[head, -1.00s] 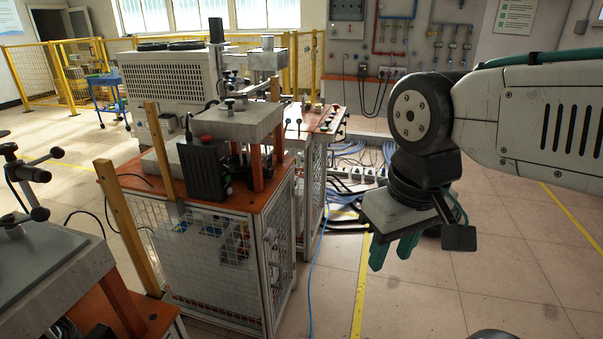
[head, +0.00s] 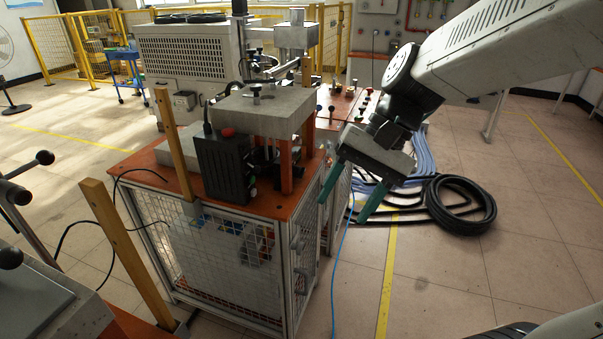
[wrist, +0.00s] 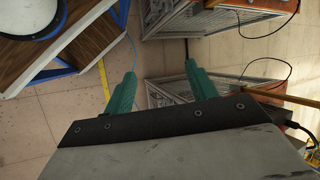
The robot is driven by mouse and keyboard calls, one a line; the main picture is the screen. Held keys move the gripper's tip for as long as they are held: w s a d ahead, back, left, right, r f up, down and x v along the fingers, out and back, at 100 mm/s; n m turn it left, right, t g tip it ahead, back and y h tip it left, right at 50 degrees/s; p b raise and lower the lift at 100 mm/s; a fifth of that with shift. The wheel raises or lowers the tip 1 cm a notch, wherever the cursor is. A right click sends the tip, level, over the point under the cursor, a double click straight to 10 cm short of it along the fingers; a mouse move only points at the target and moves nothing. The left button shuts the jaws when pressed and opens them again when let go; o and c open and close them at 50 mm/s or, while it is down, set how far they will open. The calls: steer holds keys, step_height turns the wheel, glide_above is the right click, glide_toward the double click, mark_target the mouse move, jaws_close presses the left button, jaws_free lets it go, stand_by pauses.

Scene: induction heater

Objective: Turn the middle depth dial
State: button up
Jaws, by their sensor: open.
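My gripper (head: 342,211) hangs in the air to the right of the near machine's orange-topped bench, its two green fingers apart and pointing down and left. The fingers also show in the wrist view (wrist: 160,70), spread with nothing between them. The near machine has a black control box (head: 223,167) with a red button (head: 228,132) on top. Behind it, a control panel (head: 345,104) on an orange top carries small knobs and buttons. I cannot tell which of these, if any, is the middle depth dial.
Another machine stands at the lower left. A coiled black hose (head: 460,205) and blue cables lie on the floor at right. The floor at lower right is mostly clear.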

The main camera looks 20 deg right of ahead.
steer(key=w+a+f+m+y, duration=0.25)
steer(key=w+m+y, duration=0.25)
steer(key=w, duration=0.6)
steer(key=m+t+y, duration=0.4)
steer(key=m+t, duration=0.8)
steer(key=m, duration=0.3)
glide_toward(302, 171)
steer(key=x, duration=1)
steer(key=shift+f, duration=0.4)
steer(key=c, duration=1)
